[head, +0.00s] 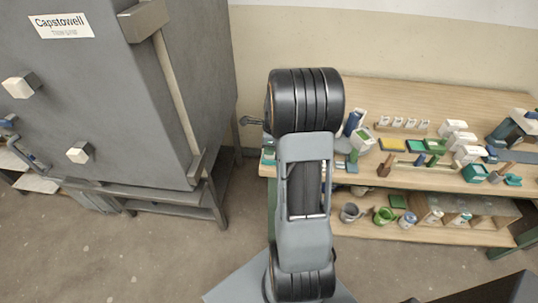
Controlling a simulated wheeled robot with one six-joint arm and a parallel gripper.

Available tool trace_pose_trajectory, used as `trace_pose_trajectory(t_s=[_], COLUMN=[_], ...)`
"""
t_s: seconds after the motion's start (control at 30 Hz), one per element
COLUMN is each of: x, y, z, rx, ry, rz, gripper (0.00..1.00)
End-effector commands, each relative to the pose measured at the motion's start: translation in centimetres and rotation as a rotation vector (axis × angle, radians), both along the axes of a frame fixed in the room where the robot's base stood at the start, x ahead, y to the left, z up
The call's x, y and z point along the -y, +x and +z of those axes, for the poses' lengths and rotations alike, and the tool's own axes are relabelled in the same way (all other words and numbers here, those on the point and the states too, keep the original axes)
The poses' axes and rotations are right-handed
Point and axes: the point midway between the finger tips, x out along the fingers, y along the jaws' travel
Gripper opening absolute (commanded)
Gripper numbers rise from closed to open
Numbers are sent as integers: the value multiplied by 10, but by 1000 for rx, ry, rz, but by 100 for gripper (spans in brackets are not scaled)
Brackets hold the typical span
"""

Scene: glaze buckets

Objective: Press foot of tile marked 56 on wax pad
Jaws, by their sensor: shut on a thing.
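My gripper is not visible; my own arm rises through the middle of the head view and hides whatever is behind it. Several small white pieces (397,123), which look like tiles, stand in a row on a wooden strip at the back of the bench. Their marks are too small to read, so I cannot tell whether the tile marked 56 is among them. I cannot tell which is the wax pad.
A large grey kiln (110,90) fills the left. Open floor (150,260) lies below it.

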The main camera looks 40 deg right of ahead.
Motion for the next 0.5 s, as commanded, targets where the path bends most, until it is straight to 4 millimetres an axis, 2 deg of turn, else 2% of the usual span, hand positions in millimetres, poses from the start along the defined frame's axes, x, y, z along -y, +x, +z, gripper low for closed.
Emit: trace_pose_trajectory(t_s=[0.03,0.5], x=[0,0], y=[0,0], z=[9,53], rx=[1,1], ry=[-1,-1], rz=[0,0], gripper=[0,0])
